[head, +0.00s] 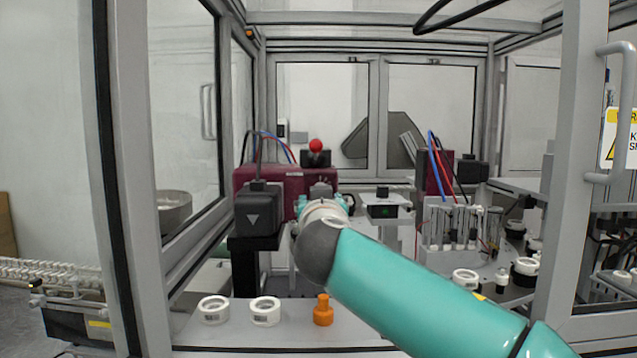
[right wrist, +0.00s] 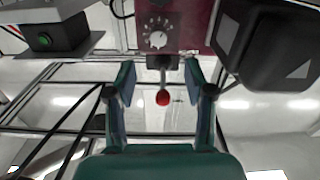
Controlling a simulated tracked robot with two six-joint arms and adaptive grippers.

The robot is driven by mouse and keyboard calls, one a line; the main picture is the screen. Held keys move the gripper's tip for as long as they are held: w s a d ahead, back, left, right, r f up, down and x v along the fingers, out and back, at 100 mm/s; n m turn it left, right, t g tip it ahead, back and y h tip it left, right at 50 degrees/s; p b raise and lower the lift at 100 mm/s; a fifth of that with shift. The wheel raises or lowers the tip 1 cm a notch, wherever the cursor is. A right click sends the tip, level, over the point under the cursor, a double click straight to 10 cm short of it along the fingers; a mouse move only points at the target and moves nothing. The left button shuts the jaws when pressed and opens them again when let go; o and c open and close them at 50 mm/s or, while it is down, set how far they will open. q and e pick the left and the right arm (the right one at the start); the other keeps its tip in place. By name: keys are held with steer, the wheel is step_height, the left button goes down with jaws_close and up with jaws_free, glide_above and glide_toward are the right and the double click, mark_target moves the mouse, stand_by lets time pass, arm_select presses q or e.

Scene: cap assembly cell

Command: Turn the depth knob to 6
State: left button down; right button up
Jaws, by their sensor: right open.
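The depth knob (right wrist: 157,39) is a pale round knob on a dark dial with white marks, set in a maroon housing (right wrist: 183,12). It shows upside down in the right wrist view, and I cannot read which number it points to. My right gripper (right wrist: 158,76) is open, with its two teal fingers apart and empty. The knob lies beyond the fingertips, roughly centred between them, and the fingers do not appear to touch it. In the head view my right arm reaches to the front of the maroon housing (head: 282,182) and hides the dial. My left gripper is not in view.
A red ball lever (head: 316,146) stands above the housing. A black block with a triangle (head: 258,215) is left of my wrist; a box with a green light (head: 384,209) is right. White rings (head: 214,309) and an orange part (head: 323,311) sit on the front ledge.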

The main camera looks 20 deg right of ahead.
steer(key=p+x, duration=0.5)
steer(key=x, duration=0.4)
steer(key=shift+w+d, duration=0.15)
steer(key=shift+w, duration=0.15)
jaws_close()
